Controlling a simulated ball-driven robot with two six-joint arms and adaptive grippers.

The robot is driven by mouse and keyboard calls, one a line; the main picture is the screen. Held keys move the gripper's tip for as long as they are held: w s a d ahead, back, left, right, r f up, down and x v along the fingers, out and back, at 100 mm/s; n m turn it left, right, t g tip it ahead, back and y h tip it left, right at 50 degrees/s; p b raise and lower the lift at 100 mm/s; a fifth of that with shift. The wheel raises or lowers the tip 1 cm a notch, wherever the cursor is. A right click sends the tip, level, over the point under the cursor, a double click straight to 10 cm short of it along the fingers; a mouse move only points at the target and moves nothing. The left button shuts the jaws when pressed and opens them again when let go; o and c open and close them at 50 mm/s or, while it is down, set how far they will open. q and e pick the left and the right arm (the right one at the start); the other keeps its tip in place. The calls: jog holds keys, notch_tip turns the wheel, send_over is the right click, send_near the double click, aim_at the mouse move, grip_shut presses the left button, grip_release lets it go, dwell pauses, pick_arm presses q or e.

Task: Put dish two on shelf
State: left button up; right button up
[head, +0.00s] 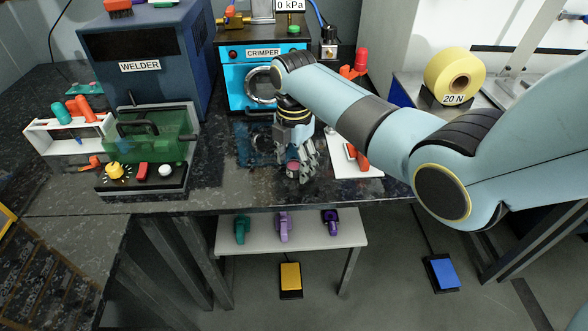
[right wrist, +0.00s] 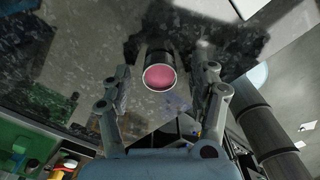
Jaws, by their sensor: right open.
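A small dark round dish with a pink inside (head: 292,167) is near the front edge of the dark worktop, below the crimper. My right gripper (head: 301,172) is right at it, pointing down and partly covering it. In the right wrist view the dish (right wrist: 160,78) shows between the two spread fingers of the open right gripper (right wrist: 168,88), with gaps on both sides. I see no number on the dish. A low white shelf (head: 262,242) stands below the worktop's front edge. My left gripper is not in view.
A blue crimper (head: 236,83) stands behind the gripper. A white board with red parts (head: 371,171) lies to its right. A control box (head: 125,185) with knobs is at left. Teal (head: 241,230), purple (head: 283,228) and dark purple (head: 330,222) pieces stand on the shelf.

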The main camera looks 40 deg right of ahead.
jog(key=shift+f, duration=0.5)
jog(key=shift+c, duration=0.2)
grip_shut()
